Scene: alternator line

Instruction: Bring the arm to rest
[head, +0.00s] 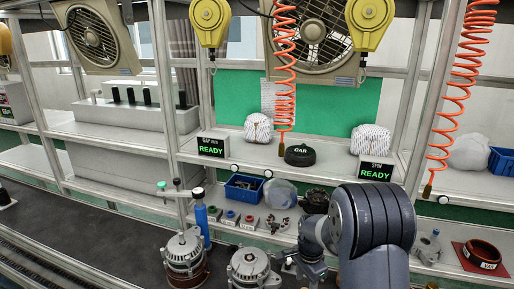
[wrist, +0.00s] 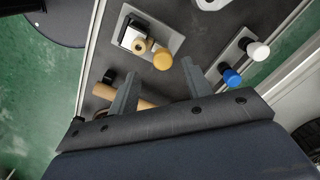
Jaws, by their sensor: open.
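My arm (head: 375,215) stands at the lower right of the head view, bent over the bench front. Its end is low in the picture, and my gripper's fingers cannot be made out there. In the wrist view my gripper (wrist: 158,75) shows two dark fingers spread apart with nothing held between them. Beyond the fingers lie a tan cylinder (wrist: 134,102) and a grey plate (wrist: 150,38) bearing a yellow-orange round cap (wrist: 162,60).
Two alternators (head: 185,258) (head: 252,268) stand left of my arm, near a blue bottle (head: 201,217). A blue bin (head: 243,187) and small parts sit behind. A red tray (head: 480,257) is at right. Orange coiled hoses (head: 285,70) hang above. A blue knob (wrist: 232,77) shows in the wrist view.

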